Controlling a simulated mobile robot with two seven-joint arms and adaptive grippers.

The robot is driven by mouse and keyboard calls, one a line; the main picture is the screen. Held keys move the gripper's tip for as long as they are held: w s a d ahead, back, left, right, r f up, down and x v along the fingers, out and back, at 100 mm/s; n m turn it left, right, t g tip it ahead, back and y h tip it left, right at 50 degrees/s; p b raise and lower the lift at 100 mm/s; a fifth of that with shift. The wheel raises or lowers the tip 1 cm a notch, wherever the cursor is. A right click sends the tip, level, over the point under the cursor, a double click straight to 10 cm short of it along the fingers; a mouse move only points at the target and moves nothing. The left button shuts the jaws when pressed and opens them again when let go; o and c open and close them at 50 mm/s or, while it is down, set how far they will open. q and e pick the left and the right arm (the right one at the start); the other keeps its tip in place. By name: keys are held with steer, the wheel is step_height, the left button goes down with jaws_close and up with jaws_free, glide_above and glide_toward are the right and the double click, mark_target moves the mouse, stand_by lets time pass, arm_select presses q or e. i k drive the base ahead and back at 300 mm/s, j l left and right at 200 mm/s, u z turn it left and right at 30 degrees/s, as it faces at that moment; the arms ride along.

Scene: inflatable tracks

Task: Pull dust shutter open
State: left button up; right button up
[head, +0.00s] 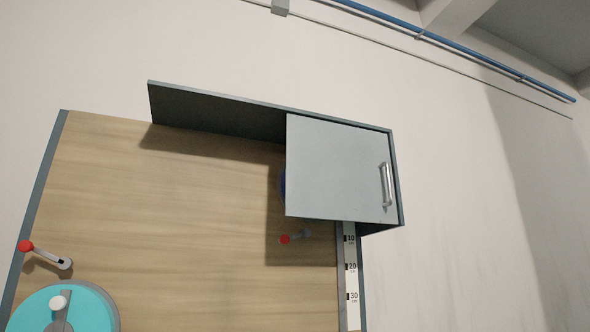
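The dust shutter is a flat light-grey panel (333,165) in the head view, right of the middle. It sits at the right end of a dark grey hood (215,110) along the board's top edge. A silver bar handle (387,185) is fixed upright near its right edge. Part of a blue round thing (282,186) shows at the panel's left edge, and the rest is hidden behind it. Neither of my grippers is in view.
The shutter is mounted on a wooden board (180,220). A red-knobbed lever (286,239) lies just below the panel, another (28,247) at left. A teal disc (85,305) is at lower left, a scale strip (351,280) below the panel. Bare wall (450,200) lies right of the handle.

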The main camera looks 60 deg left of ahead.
mark_target(334, 171)
steer(key=u, duration=1.45)
steer(key=i+l+u, duration=0.1)
steer(key=l, duration=0.2)
